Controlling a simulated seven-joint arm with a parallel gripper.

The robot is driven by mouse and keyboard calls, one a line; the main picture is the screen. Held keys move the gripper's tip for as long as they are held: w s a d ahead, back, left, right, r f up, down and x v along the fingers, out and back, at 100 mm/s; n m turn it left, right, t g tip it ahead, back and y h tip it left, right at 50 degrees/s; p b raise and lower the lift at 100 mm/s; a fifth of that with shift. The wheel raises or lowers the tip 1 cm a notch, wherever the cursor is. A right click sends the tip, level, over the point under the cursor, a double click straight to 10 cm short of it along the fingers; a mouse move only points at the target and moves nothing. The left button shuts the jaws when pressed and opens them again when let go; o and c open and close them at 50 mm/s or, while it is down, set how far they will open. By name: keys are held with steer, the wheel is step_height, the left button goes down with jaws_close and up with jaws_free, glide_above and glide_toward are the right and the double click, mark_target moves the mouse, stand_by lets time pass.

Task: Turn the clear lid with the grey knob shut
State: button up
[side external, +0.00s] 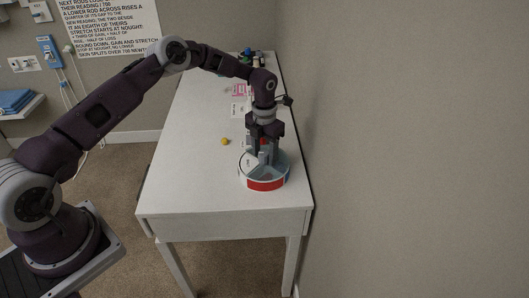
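A round container (266,184) with a red and white side wall stands on the white table (205,180), near its right edge. Its top looks divided into sections, one pale and others grey-blue. My gripper (264,158) points straight down over the container's middle and far part. A small grey piece between or beside the fingertips may be the knob, but I cannot tell it from the fingers. The clear lid's outline and how far it is turned cannot be made out. The gripper hides part of the top, and whether its fingers are closed on anything is unclear.
A small yellow-orange ball-like thing (225,141) lies left of the container. Pink-printed paper (241,90) and several small dark, blue and green items (250,58) lie at the table's far end. A wall (400,150) stands close on the right. The table's near part is clear.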

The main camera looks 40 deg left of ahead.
mark_target(265, 152)
step_height(265, 152, up, 7)
steer(key=shift+r, duration=0.2)
steer(key=s+d+r+n+t+y, duration=0.1)
steer(key=s+d+r+n, duration=0.1)
steer(key=s+r+n, duration=0.8)
steer(key=s+d+r+n+t+y, duration=0.15)
steer(key=s+r+n, duration=0.4)
steer(key=r, duration=0.75)
steer(key=s+d+r+n+t+h, duration=0.1)
steer(key=s+n+t+h, duration=0.1)
steer(key=s+n, duration=1.8)
steer(key=s+t, duration=0.1)
steer(key=s, duration=0.2)
steer(key=shift+r+n, duration=0.15)
steer(key=shift+n, duration=0.2)
steer(key=shift+d+h, duration=0.1)
steer(key=shift+h, duration=0.15)
